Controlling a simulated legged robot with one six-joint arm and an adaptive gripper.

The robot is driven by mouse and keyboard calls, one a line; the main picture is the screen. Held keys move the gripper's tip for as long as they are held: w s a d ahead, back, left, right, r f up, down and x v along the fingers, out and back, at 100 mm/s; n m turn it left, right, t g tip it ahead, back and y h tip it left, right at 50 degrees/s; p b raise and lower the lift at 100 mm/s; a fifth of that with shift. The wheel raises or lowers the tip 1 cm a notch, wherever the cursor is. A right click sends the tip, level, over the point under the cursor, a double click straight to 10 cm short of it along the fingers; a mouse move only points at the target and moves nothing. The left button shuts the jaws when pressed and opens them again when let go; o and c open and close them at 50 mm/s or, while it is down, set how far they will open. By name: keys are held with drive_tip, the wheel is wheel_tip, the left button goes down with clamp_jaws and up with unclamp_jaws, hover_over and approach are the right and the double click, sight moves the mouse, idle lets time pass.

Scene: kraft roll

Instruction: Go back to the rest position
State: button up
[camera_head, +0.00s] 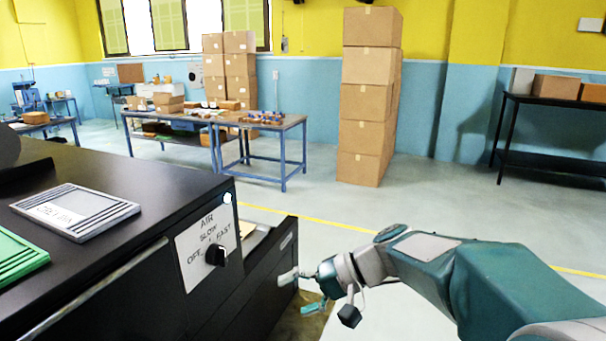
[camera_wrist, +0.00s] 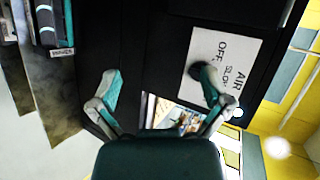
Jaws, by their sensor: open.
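My gripper (camera_head: 301,291) is at the end of my arm, low in the middle of the head view, just right of the black drawer-like box at the end of the bench. In the wrist view its two fingers (camera_wrist: 158,88) are spread apart with nothing between them. A white panel (camera_head: 199,238) marked AIR, OFF, SLOW and FAST is on the black bench's end face. Its black knob (camera_head: 215,255) stands clear of my gripper in the head view. In the wrist view the panel (camera_wrist: 222,62) is behind the right finger, and the knob is partly hidden by it.
The black bench (camera_head: 150,185) fills the left, with a grey tray (camera_head: 75,211) and a green tray (camera_head: 18,257) on top. The drawer-like box (camera_head: 262,275) juts out close to my gripper. A tall box stack (camera_head: 365,120) and a blue table (camera_head: 262,122) stand farther back. Open floor lies between.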

drive_tip(key=s+d+f+t+h, duration=0.3)
drive_tip(key=s+d+t+h, duration=0.3)
drive_tip(key=s+d+h, duration=0.6)
drive_tip(key=s+d, duration=0.5)
